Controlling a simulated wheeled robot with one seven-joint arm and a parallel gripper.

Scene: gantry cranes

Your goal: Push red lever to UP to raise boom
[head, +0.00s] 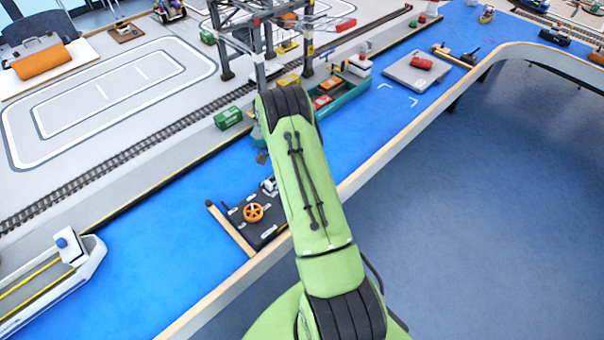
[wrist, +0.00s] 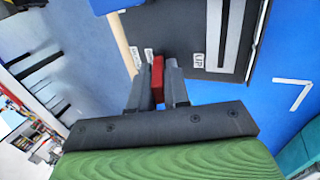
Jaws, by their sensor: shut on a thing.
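In the wrist view, the red lever (wrist: 157,76) stands between the two grey fingers of my gripper (wrist: 157,84), which is shut on it. The lever rises from a dark control panel (wrist: 228,62). A white label reading UP (wrist: 198,60) lies on the panel to the right of the lever. Other small labels lie close to the left of the lever, partly covered by the fingers. In the head view, the dark panel (head: 236,213) carries an orange wheel (head: 253,212). My arm covers the panel's right part there, and the red lever is hidden.
The panel sits on the blue strip (head: 160,250) by the table's wooden edge. A gantry crane (head: 262,45) stands beyond my arm, with a teal boat (head: 345,98) near its foot. A green container (head: 228,118) stands near the rails. A white ship (head: 55,275) lies at lower left.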

